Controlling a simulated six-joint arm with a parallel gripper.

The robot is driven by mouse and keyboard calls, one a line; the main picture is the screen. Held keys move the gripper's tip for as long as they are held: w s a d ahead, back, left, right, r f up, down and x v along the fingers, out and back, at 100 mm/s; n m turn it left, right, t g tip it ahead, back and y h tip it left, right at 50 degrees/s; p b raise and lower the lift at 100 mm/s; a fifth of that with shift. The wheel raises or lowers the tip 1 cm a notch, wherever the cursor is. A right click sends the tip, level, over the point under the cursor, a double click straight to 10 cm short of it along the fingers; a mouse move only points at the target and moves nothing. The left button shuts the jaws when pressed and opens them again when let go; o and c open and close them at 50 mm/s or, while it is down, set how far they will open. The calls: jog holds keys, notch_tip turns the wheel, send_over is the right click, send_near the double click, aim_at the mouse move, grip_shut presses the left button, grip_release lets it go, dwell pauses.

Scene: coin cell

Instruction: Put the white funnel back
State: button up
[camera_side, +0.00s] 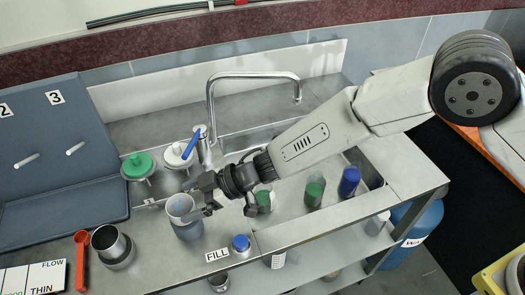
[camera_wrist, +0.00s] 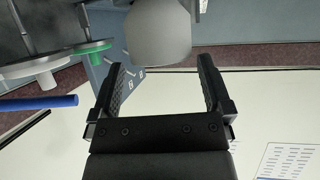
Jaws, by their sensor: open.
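A round white piece with a raised hub (camera_side: 180,154), which may be the white funnel, sits on a stand by the sink's left end. It also shows at left in the wrist view (camera_wrist: 38,68). My gripper (camera_side: 200,203) is open, with its fingers beside a pale, open-topped cup (camera_side: 187,229) at the counter front. In the wrist view, a smooth pale grey body (camera_wrist: 160,38) lies beyond and between the fingertips of my gripper (camera_wrist: 162,68). I cannot tell whether the fingers touch it.
A green disc piece (camera_side: 138,166) stands left of the white one. A blue rod (camera_side: 191,144) leans by the white piece. A blue-grey board (camera_side: 50,145) with pegs marked 2 and 3 stands at left. Metal cups (camera_side: 109,243), a blue-capped bottle (camera_side: 241,245) and the tap (camera_side: 211,105) are nearby.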

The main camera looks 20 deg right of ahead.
jog(key=v, duration=0.9)
jog(key=shift+d+r, duration=0.1)
dwell(0.4)
jog(key=w+d+r+m+t+h, duration=0.2)
jog(key=d+m+t+h, duration=0.15)
jog(key=d, duration=0.85)
jog(key=w+d+r+m+t+h, duration=0.1)
jog(key=w+d+m+t+h, duration=0.3)
jog(key=d, duration=0.7)
jog(key=s+d+m+g+h, duration=0.5)
jog(key=s+d+m+g, duration=0.2)
jog(key=s+d, duration=0.9)
jog(key=shift+s+d+f+m, duration=0.25)
jog(key=shift+s+f+m, duration=0.3)
jog(key=shift+s, duration=0.4)
jog(key=shift+r, duration=0.1)
